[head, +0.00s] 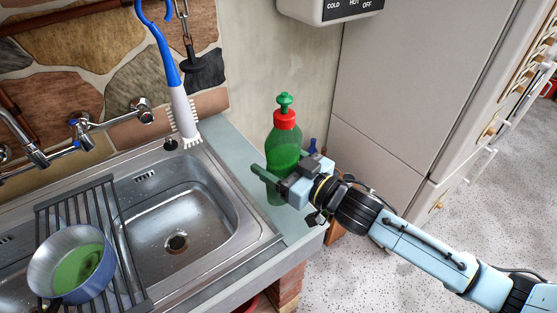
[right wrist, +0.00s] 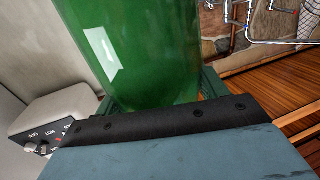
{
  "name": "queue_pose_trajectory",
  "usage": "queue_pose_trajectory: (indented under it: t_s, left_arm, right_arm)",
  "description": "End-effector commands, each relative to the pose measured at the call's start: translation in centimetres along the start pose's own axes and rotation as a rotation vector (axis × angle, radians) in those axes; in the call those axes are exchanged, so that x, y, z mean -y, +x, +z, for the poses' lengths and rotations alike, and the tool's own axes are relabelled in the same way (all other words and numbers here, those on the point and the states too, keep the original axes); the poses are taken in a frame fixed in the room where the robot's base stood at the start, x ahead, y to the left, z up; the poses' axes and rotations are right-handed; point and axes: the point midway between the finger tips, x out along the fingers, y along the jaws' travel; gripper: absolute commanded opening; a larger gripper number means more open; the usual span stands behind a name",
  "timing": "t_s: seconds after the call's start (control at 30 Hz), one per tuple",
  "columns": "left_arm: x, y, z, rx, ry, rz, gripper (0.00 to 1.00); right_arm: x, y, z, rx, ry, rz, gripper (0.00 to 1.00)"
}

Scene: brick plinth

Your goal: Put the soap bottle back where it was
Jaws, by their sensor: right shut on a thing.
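The soap bottle is green with a red collar and a green pump top (head: 284,145). It stands upright over the grey counter strip (head: 232,150) to the right of the sink. My right gripper (head: 278,180) comes in from the right and is shut around the lower part of the bottle. In the right wrist view the green bottle (right wrist: 140,50) fills the space between the fingers. My left gripper is not in view.
The metal sink (head: 180,215) has a drying rack (head: 125,250) with a pan (head: 70,262) on it. A brush (head: 182,105) hangs by the stone wall. Taps (head: 80,128) are at left; a pale cabinet (head: 400,95) is at right.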

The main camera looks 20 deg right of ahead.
Motion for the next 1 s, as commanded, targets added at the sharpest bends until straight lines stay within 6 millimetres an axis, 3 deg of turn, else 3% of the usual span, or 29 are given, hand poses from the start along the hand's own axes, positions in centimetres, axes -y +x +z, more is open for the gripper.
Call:
queue_pose_trajectory:
  t_s: [0.27, 0.5, 0.93, 0.97, 1.0]
  left_arm:
    - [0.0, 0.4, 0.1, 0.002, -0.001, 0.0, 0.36]
    - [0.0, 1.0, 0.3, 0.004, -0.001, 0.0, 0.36]
    - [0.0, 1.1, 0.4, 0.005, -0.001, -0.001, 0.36]
    - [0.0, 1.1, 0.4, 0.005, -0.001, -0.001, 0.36]
    - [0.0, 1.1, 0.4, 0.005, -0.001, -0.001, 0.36]
  right_arm:
    - [0.0, 0.1, 1.9, -0.005, 0.0, 0.0, 0.32]
    - [-0.1, 0.1, 4.8, -0.005, 0.0, 0.001, 0.32]
    - [-0.1, 0.1, 5.4, -0.006, -0.002, 0.0, 0.32]
    - [-0.1, 0.0, 5.6, -0.001, -0.001, 0.001, 0.73]
    - [-0.1, 0.0, 5.5, -0.002, -0.001, 0.001, 0.78]
